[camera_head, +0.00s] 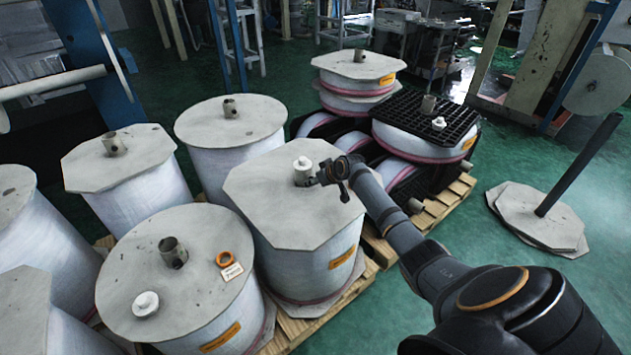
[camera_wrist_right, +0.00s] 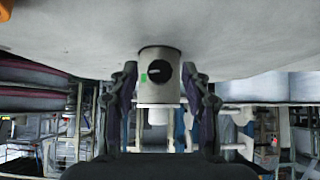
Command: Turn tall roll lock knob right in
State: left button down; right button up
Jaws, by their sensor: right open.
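The tall film roll (camera_head: 262,190) with a grey octagonal top board stands in the middle of the head view. A short core tube with a white cap (camera_head: 303,163) rises from its top. In the wrist view the picture is upside down, and the core tube (camera_wrist_right: 160,54) carries a round black lock knob (camera_wrist_right: 158,71) with a pale mark; a green mark sits beside it. My right gripper (camera_head: 322,177) is at the tube's right side, low over the board. In the wrist view its open fingers stand on either side of the tube and knob, apart from them. The left gripper is not seen.
Other rolls crowd around. The front roll (camera_head: 190,285) bears a white cap (camera_head: 145,303), an orange ring (camera_head: 224,258) and a small card (camera_head: 232,272). Black plastic pallets (camera_head: 408,125) stand behind right. A dark post on boards (camera_head: 515,213) stands at right, with open green floor around.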

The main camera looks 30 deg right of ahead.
grip_shut()
jog(key=shift+d+m+y, duration=0.2)
jog(key=shift+m+y, duration=0.1)
jog(key=shift+y, duration=0.2)
grip_release()
